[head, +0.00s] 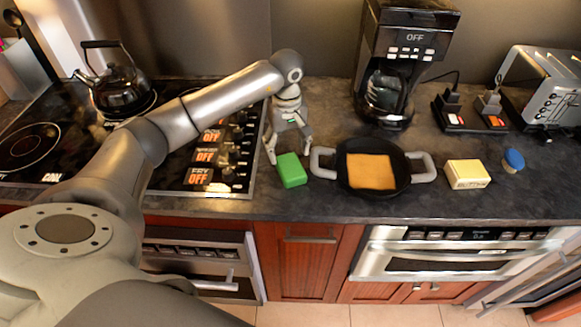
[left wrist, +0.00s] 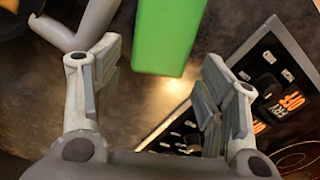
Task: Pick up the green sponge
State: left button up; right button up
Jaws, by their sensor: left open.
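The green sponge (head: 292,170) lies on the dark countertop, between the stovetop and the black pan. My left gripper (head: 288,152) is just above and behind the sponge in the head view, with its fingers spread and pointing down. In the left wrist view the sponge (left wrist: 168,35) shows at the top centre, ahead of and between the two open fingers of the left gripper (left wrist: 160,90). Nothing is between the fingers' pads. My right gripper is not in view.
A black pan (head: 402,165) with grey handles holds an orange-brown slab (head: 371,171), close right of the sponge. The stovetop (head: 215,165) is close on the left. A yellow block (head: 467,173), coffee maker (head: 403,60) and kettle (head: 120,85) stand farther off.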

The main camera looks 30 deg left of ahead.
aim_at(288, 160)
pick_arm(q)
jog(key=shift+s+d+f+p, duration=0.1)
jog(key=shift+f+p, duration=0.25)
jog(key=shift+f, duration=0.05)
notch_tip(288, 160, down, 3)
jog(key=shift+f+p, duration=0.1)
jog(key=shift+p, duration=0.7)
jog(key=shift+f, duration=0.45)
jog(key=c, duration=0.6)
jog(key=shift+r, duration=0.1)
